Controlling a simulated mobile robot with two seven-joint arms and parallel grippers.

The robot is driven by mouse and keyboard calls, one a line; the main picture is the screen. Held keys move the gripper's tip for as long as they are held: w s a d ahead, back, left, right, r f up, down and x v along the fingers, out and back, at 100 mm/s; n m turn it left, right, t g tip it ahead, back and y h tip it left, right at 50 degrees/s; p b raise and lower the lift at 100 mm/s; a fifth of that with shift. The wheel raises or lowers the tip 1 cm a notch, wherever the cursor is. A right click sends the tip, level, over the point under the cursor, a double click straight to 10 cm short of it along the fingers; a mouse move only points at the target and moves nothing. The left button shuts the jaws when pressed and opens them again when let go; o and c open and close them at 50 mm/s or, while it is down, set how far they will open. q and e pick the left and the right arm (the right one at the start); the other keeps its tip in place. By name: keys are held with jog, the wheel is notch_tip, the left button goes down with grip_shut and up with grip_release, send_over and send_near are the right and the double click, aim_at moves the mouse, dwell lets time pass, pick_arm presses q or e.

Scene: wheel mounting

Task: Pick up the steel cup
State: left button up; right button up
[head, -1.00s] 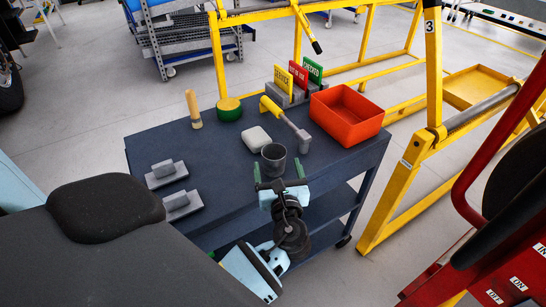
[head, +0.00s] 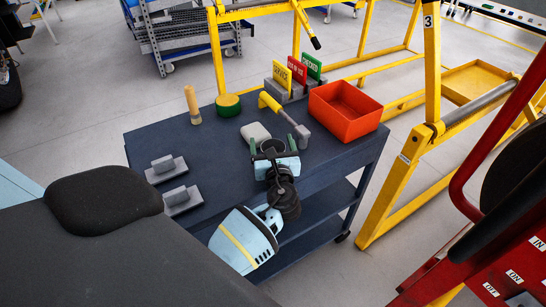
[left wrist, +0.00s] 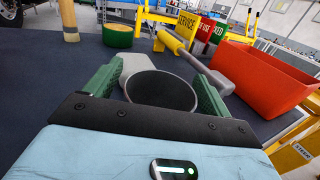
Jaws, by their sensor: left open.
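The steel cup (left wrist: 162,91) is a dark grey open cup standing on the blue cart top. In the head view the cup (head: 272,146) is mostly hidden by my left gripper (head: 272,142). In the left wrist view my left gripper (left wrist: 156,85) is open, with one green finger on each side of the cup. I cannot tell whether either finger touches it. My right gripper is not in view.
Close to the cup are a pale block (head: 255,133) and a yellow-handled mallet (head: 286,120). A red bin (head: 345,112), green-and-yellow round item (head: 228,105), wooden-handled tool (head: 193,105) and two grey blocks (head: 182,199) also stand on the cart (head: 225,165).

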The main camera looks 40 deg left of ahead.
pick_arm(q)
jog(key=c, duration=1.1)
jog(key=shift+r, duration=0.5)
notch_tip(320, 180, up, 3)
jog(key=shift+s+d+f+p, duration=0.1)
jog(key=shift+s+d+p, duration=0.05)
jog(key=shift+p, duration=0.35)
jog(key=s+d+r, duration=0.1)
jog(key=s+d, duration=0.6)
jog(key=s, duration=0.6)
jog(key=shift+s+d, duration=0.3)
jog(key=shift+d, duration=0.1)
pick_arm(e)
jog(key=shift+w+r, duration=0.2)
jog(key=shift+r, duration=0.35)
